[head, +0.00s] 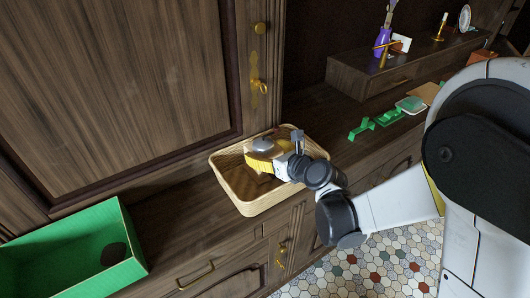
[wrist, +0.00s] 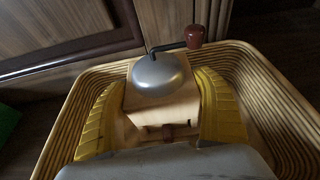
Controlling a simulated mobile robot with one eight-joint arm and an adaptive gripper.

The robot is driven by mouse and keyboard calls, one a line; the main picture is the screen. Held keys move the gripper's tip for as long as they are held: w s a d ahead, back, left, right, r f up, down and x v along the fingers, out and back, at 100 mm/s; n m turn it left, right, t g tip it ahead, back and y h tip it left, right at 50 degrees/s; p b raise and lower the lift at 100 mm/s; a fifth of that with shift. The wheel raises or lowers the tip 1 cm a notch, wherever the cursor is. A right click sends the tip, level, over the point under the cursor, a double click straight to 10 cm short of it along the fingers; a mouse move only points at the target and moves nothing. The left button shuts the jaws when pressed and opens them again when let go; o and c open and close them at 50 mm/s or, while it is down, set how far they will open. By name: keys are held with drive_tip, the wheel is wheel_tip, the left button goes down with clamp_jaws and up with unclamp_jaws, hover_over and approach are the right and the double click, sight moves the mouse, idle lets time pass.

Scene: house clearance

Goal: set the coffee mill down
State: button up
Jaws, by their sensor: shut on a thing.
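The coffee mill (wrist: 160,103) has a pale wooden body, a grey metal dome and a crank with a dark red knob. My gripper (wrist: 160,115) has yellow fingers, shut on the two sides of the mill's body. The mill is upright in the wrist view, within the outline of a woven basket (wrist: 277,88). In the head view the mill's dome (head: 263,145) and my gripper (head: 264,160) show over the basket (head: 240,204). I cannot tell whether the mill's base touches the basket floor; my gripper and the mill hide it.
The basket stands on a dark wooden sideboard before a cabinet door with brass fittings (head: 259,87). A green box (head: 60,245) with a dark item inside is at the left. Green pieces (head: 362,128) and a small dish (head: 410,105) lie to the right.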

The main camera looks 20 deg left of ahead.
drive_tip(key=shift+f, duration=0.1)
drive_tip(key=o, duration=1.4)
drive_tip(key=shift+s+d+r, duration=0.15)
drive_tip(key=shift+d+r, duration=0.05)
drive_tip(key=shift+r, duration=0.05)
drive_tip(key=s+d+r+n+h+p, duration=0.1)
drive_tip(key=s+d+r+n+h, duration=0.2)
drive_tip(key=s+d+n, duration=0.4)
drive_tip(key=s+d+r+n+g+h+p, duration=0.1)
drive_tip(key=s+d+r+n+h, duration=0.2)
drive_tip(key=s+d+n, duration=0.4)
drive_tip(key=s+d+r+n+g+h+p, duration=0.1)
drive_tip(key=s+d+r+n+h, duration=0.3)
drive_tip(key=d, duration=1.7)
drive_tip(key=shift+s+d+n, duration=0.1)
drive_tip(key=shift+s+n, duration=0.55)
drive_tip(key=shift+n, duration=0.7)
drive_tip(key=shift+s+d+n, duration=0.1)
drive_tip(key=shift+s+n, duration=0.6)
drive_tip(key=shift+n, duration=0.7)
drive_tip(key=shift+s+d+n, duration=0.1)
drive_tip(key=shift+s+n, duration=0.55)
drive_tip(key=shift+n, duration=0.7)
